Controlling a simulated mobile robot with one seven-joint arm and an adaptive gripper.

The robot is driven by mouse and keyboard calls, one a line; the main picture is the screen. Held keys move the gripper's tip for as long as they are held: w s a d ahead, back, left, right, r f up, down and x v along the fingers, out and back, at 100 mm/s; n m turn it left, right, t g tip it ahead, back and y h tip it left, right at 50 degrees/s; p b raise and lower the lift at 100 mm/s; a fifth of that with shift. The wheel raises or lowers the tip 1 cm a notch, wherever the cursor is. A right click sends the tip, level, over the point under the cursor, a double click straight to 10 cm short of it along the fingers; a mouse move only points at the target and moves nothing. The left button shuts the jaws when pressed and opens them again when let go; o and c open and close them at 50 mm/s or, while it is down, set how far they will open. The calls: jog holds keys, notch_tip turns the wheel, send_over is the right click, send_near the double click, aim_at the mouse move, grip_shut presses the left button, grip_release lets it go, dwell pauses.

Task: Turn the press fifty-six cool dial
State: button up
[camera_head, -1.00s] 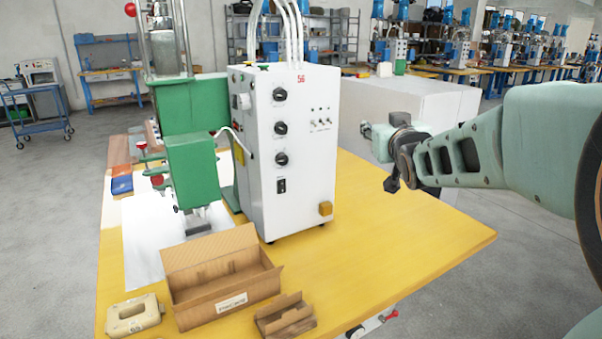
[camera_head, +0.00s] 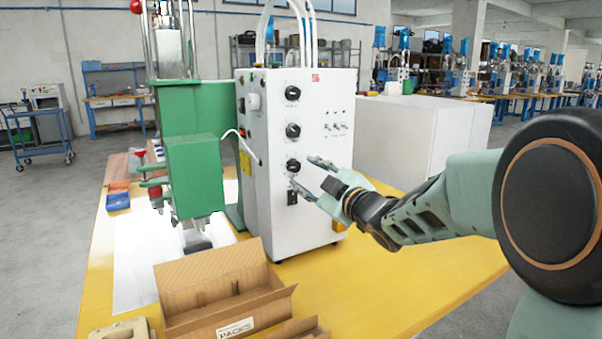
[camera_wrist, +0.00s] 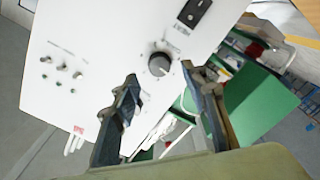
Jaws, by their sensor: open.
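The press control box (camera_head: 318,205) is white, with a red 56 at its top. Its front has a column of three black dials: top (camera_head: 292,93), middle (camera_head: 293,130) and lowest (camera_head: 293,164). My gripper (camera_head: 309,174) is open and empty in front of the lowest dial. In the wrist view that lowest dial (camera_wrist: 159,64) shows just beyond and between the fingertips (camera_wrist: 162,82), apparently untouched, with its pointer mark visible.
A black rocker switch (camera_head: 292,197) sits under the dials, and toggle switches (camera_head: 336,127) are to their right. The green press (camera_head: 193,165) stands left of the box. An open cardboard box (camera_head: 215,300) lies in front on the yellow table (camera_head: 400,260), whose right side is clear.

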aim_at(296, 167)
jog(key=shift+x, duration=2.1)
grip_shut()
